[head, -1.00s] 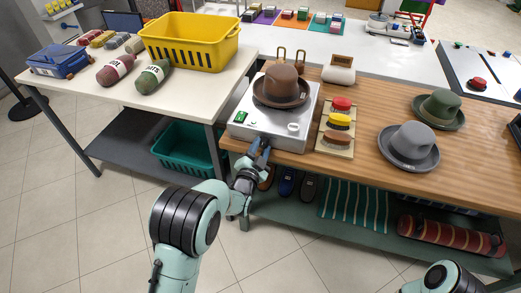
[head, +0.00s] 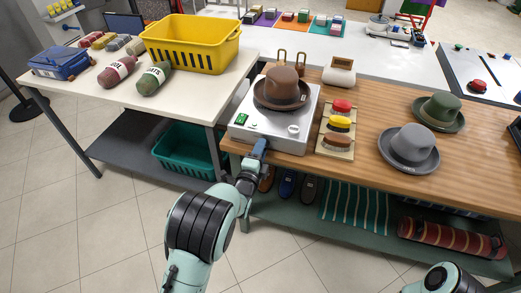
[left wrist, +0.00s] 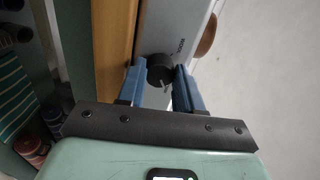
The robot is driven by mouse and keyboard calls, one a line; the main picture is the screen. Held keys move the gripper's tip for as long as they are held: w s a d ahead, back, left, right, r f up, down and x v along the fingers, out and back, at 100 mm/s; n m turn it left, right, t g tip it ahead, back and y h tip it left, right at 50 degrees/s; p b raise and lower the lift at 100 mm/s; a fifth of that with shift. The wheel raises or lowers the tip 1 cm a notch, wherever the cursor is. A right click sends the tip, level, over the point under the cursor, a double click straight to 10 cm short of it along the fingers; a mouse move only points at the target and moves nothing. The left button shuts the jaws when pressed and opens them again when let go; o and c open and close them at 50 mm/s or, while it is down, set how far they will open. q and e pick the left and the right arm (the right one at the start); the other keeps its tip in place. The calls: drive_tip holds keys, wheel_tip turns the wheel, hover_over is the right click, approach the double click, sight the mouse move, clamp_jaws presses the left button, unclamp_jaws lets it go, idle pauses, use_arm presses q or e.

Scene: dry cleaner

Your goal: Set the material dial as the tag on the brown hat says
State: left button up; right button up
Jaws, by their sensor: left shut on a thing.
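The brown hat (head: 281,88) sits upright on top of a white machine (head: 268,129) at the near left corner of the wooden counter. I cannot make out its tag. My left gripper (head: 259,148) is at the machine's front. In the left wrist view its blue fingers (left wrist: 161,84) are on either side of the dial, shut on it. My right gripper is out of view.
A grey hat (head: 410,150) and a green hat (head: 439,111) stand to the right. A board with red, yellow and brown pieces (head: 337,145) lies beside the machine. A yellow basket (head: 190,62) and labelled bags stand on the left table. Shoes sit on the shelf below.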

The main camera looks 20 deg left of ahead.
use_arm(q)
drive_tip(key=shift+m, duration=0.4)
drive_tip(key=o, duration=1)
drive_tip(key=shift+o, duration=0.2)
drive_tip(key=shift+f, duration=0.1)
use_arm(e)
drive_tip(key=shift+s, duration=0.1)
